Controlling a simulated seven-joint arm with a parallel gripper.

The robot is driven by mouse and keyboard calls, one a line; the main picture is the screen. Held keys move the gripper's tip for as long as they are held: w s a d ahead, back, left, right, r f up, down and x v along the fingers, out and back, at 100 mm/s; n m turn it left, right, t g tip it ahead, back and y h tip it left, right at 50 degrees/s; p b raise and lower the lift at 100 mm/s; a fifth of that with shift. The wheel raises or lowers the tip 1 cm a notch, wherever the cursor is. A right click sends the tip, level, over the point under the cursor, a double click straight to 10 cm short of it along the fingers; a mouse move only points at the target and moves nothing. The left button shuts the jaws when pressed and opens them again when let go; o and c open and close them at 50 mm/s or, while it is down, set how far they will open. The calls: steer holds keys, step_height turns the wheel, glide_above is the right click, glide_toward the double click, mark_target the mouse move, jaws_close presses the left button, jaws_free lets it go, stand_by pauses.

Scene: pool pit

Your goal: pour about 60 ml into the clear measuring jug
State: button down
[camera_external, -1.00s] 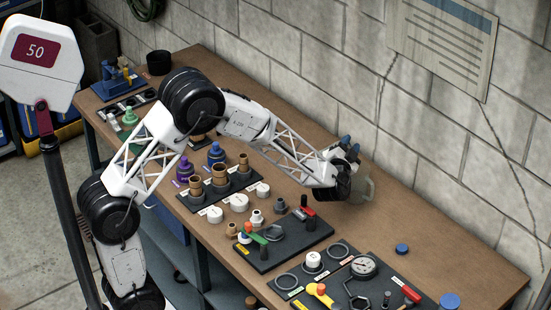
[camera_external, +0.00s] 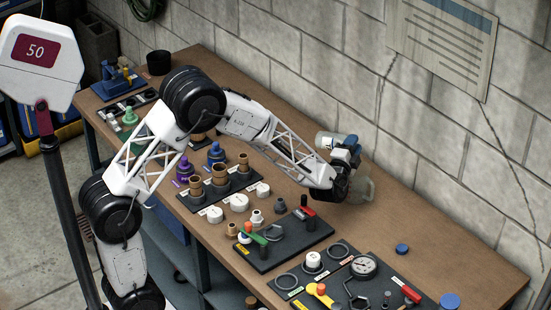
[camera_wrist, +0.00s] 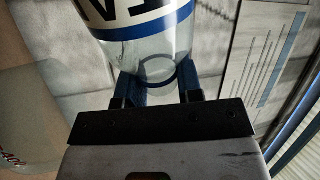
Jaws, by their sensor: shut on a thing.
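My gripper (camera_external: 347,150) is shut on a clear bottle (camera_external: 325,140) with a white and dark label. The wrist view shows the bottle (camera_wrist: 152,48) between the two blue fingers, tilted, its label at the top edge of the picture. The clear measuring jug (camera_external: 364,188) stands on the bench near the wall, partly hidden behind my wrist. It also seems to show as a pale, blurred shape (camera_wrist: 25,115) at the left of the wrist view, with faint red marks. The bottle's mouth and the liquid level cannot be made out.
A black board (camera_external: 283,247) with fittings lies in front of the jug. Another board with a gauge (camera_external: 363,267) is at the lower right. A blue cap (camera_external: 402,249) lies on the bench. The block wall (camera_external: 440,150) is close behind. Bench right of the jug is mostly clear.

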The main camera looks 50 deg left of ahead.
steer(key=shift+w+d+m, duration=0.1)
steer(key=shift+d+m, duration=0.25)
steer(key=shift+m, duration=0.25)
steer(key=shift+r+m+t+h, duration=0.1)
steer(key=shift+m+t+h, duration=0.3)
steer(key=shift+m, duration=0.5)
steer(key=shift+w+a, duration=0.35)
steer(key=shift+w, duration=0.15)
steer(key=shift+w+a+m, duration=0.15)
steer(key=shift+w+m, duration=0.05)
steer(key=shift+m, duration=0.1)
steer(key=shift+w+a+h, duration=0.1)
steer(key=shift+a+h, duration=0.2)
steer(key=shift+s+a+m, duration=0.2)
steer(key=shift+a+m, duration=0.4)
steer(key=shift+a, duration=0.1)
stand_by(0.4)
